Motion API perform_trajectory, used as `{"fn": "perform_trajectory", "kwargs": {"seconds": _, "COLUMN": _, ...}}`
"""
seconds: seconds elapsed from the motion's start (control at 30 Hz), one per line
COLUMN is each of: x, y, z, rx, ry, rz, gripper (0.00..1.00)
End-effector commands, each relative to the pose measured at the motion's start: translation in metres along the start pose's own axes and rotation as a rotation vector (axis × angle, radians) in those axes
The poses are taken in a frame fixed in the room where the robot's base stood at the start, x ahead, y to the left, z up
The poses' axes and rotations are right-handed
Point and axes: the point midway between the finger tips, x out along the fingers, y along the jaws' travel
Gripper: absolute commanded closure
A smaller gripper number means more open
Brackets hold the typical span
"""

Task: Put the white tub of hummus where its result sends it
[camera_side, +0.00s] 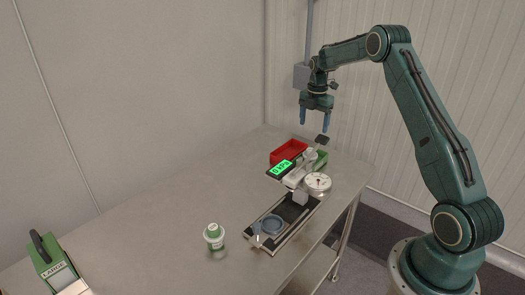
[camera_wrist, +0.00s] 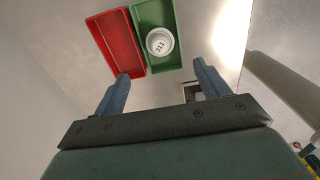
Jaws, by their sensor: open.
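In the wrist view a round white tub (camera_wrist: 160,41) with dark print on top sits in the green bin (camera_wrist: 147,14); its print is too small to read. A second white tub (camera_side: 214,237) with green markings stands upright on the table in the side view. Neither label is legible, so I cannot tell which is hummus. My gripper (camera_side: 314,123) is open and empty, high above the bins. In the wrist view my gripper's fingers (camera_wrist: 160,72) are apart, short of the green bin. In the side view the green bin (camera_side: 321,158) is partly hidden behind a device.
A red bin (camera_side: 288,151) adjoins the green bin. A device with a lit green display (camera_side: 282,169) stands before them, beside a round white dial (camera_side: 318,182). A track holds a grey-blue round holder (camera_side: 272,224).

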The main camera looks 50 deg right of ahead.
Motion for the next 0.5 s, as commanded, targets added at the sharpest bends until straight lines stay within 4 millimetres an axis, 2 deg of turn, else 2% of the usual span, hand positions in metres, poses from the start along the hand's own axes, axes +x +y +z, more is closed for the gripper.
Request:
{"fn": "perform_trajectory", "kwargs": {"seconds": 0.27, "x": -0.010, "y": 0.001, "z": -0.007, "rx": 0.023, "ry": -0.006, "rz": 0.009, "gripper": 0.26}}
{"fn": "perform_trajectory", "kwargs": {"seconds": 0.37, "x": -0.024, "y": 0.000, "z": -0.017, "rx": 0.057, "ry": -0.012, "rz": 0.020, "gripper": 0.26}}
{"fn": "perform_trajectory", "kwargs": {"seconds": 0.5, "x": -0.052, "y": -0.003, "z": -0.040, "rx": 0.137, "ry": -0.022, "rz": 0.044, "gripper": 0.26}}
